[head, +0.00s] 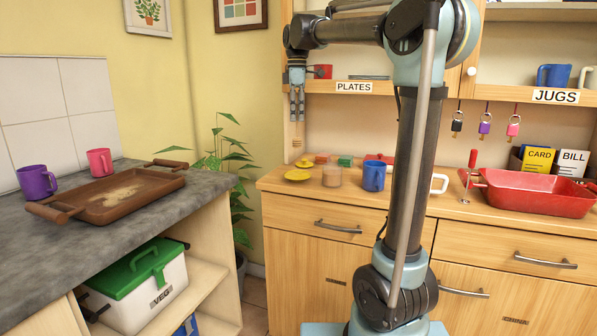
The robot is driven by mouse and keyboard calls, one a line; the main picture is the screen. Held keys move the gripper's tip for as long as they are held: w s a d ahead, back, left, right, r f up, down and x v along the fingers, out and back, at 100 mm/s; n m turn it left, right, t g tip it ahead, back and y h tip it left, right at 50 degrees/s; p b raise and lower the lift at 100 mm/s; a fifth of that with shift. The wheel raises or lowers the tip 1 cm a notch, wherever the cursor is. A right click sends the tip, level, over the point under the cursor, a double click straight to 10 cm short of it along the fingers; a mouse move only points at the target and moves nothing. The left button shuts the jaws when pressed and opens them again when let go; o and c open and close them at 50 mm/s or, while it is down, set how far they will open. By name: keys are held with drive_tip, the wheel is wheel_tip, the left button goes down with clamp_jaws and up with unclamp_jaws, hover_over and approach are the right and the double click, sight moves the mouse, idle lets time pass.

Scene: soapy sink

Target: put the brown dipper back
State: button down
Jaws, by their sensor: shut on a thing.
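My gripper (297,117) hangs fingers down at the left end of the wooden dresser, below the PLATES shelf. It is shut on the brown dipper (297,142), a small thin thing that hangs below the fingertips, over the counter. A small pinkish-brown pot (332,178) stands on the counter below and to the right of the dipper. The dipper is well above the counter and apart from the pot. I cannot see into the pot clearly.
A yellow saucer (297,175) lies left of the pot and a blue mug (374,177) stands right of it. A red tray (535,193) is farther right. A brown tray (108,196) is on the grey worktop at left.

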sight(297, 137)
drive_tip(key=shift+w+f, duration=0.1)
drive_tip(key=shift+f, duration=0.25)
wheel_tip(297, 137, down, 5)
drive_tip(key=shift+w+r, duration=0.15)
drive_tip(key=shift+f, duration=2.4)
drive_tip(key=c, duration=1.7)
unclamp_jaws()
drive_tip(key=shift+o, duration=0.2)
